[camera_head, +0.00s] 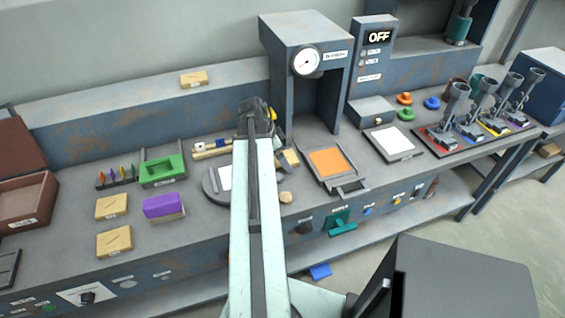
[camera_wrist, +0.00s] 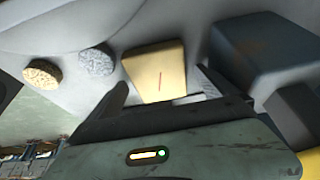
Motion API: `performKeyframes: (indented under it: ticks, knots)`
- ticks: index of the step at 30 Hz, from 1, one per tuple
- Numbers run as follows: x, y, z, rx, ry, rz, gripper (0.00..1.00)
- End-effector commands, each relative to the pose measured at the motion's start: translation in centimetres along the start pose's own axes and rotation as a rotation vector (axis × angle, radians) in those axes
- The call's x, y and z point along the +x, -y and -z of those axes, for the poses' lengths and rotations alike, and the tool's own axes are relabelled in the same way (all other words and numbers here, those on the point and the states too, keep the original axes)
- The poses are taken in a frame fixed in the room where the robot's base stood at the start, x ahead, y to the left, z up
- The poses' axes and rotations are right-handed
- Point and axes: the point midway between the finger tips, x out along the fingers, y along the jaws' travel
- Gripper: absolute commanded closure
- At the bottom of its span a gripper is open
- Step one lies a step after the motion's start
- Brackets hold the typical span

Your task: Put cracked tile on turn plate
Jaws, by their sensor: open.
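A tan tile (camera_wrist: 158,62) with a thin reddish line lies between and just beyond my fingers in the wrist view. My gripper (camera_wrist: 160,92) is open around its near end, and I cannot tell whether it touches. In the head view a tan block (camera_head: 290,158), apparently this tile, shows right of my arm, partly hidden. My gripper (camera_head: 257,118) is at the arm's far end, its fingertips unclear. The turn plate, seemingly the round grey disc (camera_head: 212,192) with a pale square on it, is partly behind my arm. Other marked tan tiles lie at left (camera_head: 111,206) (camera_head: 114,241) and on the back ledge (camera_head: 194,79).
The grey press (camera_head: 283,60) stands behind. An orange-filled tray (camera_head: 330,162) is to the right. A green holder (camera_head: 160,170) and purple block (camera_head: 163,206) stand at left.

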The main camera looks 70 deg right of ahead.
Motion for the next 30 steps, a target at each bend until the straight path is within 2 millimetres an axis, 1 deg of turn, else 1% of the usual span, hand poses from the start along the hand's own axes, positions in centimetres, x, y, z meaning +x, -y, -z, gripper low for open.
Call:
performKeyframes:
  ticks: [9,10,11,12,14,15,17,18,19,20,26,30]
  knots:
    - [0.3,0.0,-0.2,-0.001,0.000,0.000,0.04]
    - [0.3,0.0,-0.2,-0.001,0.000,0.000,0.06]
    - [0.3,0.0,-0.2,-0.001,0.000,0.000,0.15]
    - [0.2,0.0,-0.2,-0.001,0.000,0.000,0.26]
    - [0.2,0.0,-0.2,-0.001,0.000,0.000,0.43]
    - [0.2,0.0,-0.2,-0.001,0.000,0.001,0.54]
    - [0.2,0.0,-0.2,-0.001,0.000,0.001,0.70]
    - [0.2,0.0,-0.2,-0.001,0.000,0.001,0.82]
    - [0.2,0.1,-0.2,-0.001,0.000,0.001,0.84]
    - [0.2,0.1,-0.2,-0.001,0.000,0.001,0.93]
    - [0.1,0.1,-0.2,-0.002,0.000,0.001,0.93]
    - [-1.0,0.1,0.2,-0.002,0.000,0.001,0.93]
